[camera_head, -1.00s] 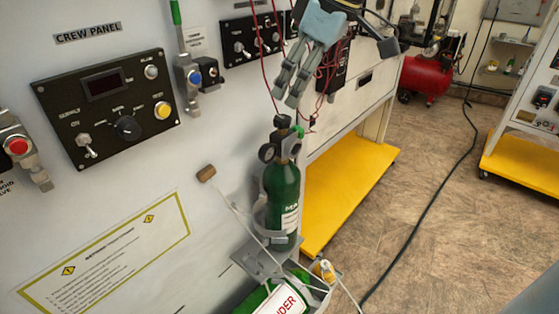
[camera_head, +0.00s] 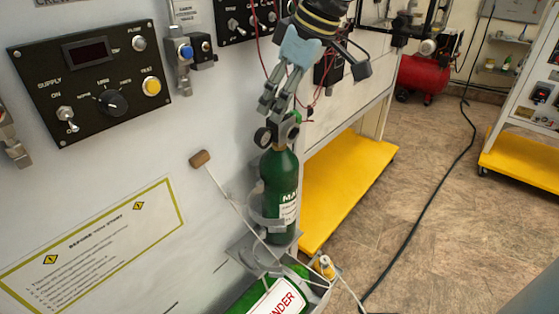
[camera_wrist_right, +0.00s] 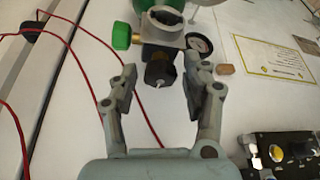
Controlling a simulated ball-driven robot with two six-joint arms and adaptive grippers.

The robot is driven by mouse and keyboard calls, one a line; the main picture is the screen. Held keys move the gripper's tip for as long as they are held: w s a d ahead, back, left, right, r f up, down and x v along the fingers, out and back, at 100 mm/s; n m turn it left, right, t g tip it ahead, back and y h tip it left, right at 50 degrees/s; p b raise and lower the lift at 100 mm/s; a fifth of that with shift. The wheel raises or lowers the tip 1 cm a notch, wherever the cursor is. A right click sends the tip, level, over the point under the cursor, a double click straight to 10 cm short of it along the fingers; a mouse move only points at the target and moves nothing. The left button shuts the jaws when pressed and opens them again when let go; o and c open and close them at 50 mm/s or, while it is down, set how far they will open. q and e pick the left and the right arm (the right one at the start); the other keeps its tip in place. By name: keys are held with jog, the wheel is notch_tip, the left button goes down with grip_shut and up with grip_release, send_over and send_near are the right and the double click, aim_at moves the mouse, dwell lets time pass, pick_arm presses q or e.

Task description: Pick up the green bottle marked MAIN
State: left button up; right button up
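The green bottle marked MAIN (camera_head: 279,180) stands upright in a grey bracket on the panel's side, with a valve and a round gauge on top. My right gripper (camera_head: 276,108) is at the bottle's top, fingers pointing down at the valve. In the right wrist view, the right gripper (camera_wrist_right: 161,88) is open. The dark valve knob (camera_wrist_right: 160,68) sits between its fingertips, with gaps on both sides. The gauge (camera_wrist_right: 199,44) is close to one fingertip. Most of the bottle is out of the wrist view. My left gripper is not in view.
A second green cylinder (camera_head: 245,300) with a white label lies below the bottle. Red wires (camera_wrist_right: 72,50) run near the gripper. The control panel (camera_head: 90,85) is left; a yellow shelf (camera_head: 345,185) is right.

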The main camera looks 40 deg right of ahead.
grip_shut()
dwell(0.4)
